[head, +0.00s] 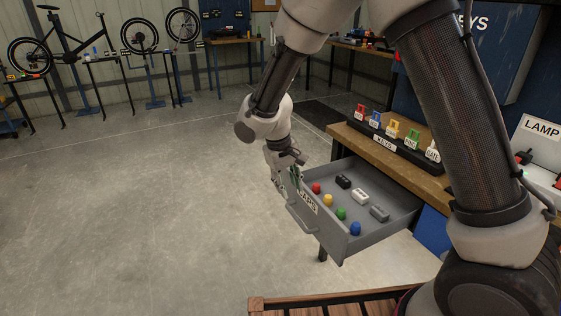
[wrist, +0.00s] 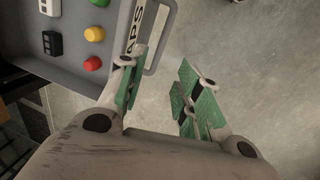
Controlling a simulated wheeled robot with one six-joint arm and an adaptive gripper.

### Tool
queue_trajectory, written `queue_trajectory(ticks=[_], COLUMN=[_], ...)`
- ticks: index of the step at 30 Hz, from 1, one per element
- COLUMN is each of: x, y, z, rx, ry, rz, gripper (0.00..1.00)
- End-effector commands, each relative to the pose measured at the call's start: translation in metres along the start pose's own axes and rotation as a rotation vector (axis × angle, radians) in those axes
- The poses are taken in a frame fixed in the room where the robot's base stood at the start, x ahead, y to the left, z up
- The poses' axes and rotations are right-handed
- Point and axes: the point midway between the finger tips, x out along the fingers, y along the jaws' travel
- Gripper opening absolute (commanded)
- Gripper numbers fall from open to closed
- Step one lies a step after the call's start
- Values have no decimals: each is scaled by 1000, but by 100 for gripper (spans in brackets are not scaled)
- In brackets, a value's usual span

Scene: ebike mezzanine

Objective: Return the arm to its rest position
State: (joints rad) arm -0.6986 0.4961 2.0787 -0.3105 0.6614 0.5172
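My arm reaches forward and down from the upper right of the head view. My gripper (head: 288,178) is at the front left corner of an open grey drawer (head: 343,247). In the wrist view my gripper (wrist: 158,88) has its green-padded fingers apart with nothing between them. Bare floor shows between and beyond the fingers. The drawer (wrist: 60,84) lies to the left there, with its handle (wrist: 158,38) just beyond the left finger. I cannot tell whether that finger touches the drawer front.
The drawer holds red (head: 316,188), yellow (head: 328,200), green (head: 340,213) and blue (head: 355,229) caps and several blocks. Above it, a wooden bench (head: 437,187) carries a rack of coloured keys (head: 390,146). A wooden edge (head: 320,297) is nearby below. Open floor lies left.

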Motion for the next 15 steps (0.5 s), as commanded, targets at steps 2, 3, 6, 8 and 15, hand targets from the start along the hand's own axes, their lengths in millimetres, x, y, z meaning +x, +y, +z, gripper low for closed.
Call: queue_trajectory(ticks=[2, 3, 6, 8, 15], x=[5, 9, -9, -24, -85], y=[3, 5, 20, 34, 97], z=[17, 31, 69, 86, 158], rx=[-58, -87, -140, -141, -68], ry=[-50, -88, -140, -147, -106], rz=[7, 10, -7, -24, -105], gripper=[34, 34, 34, 34, 34])
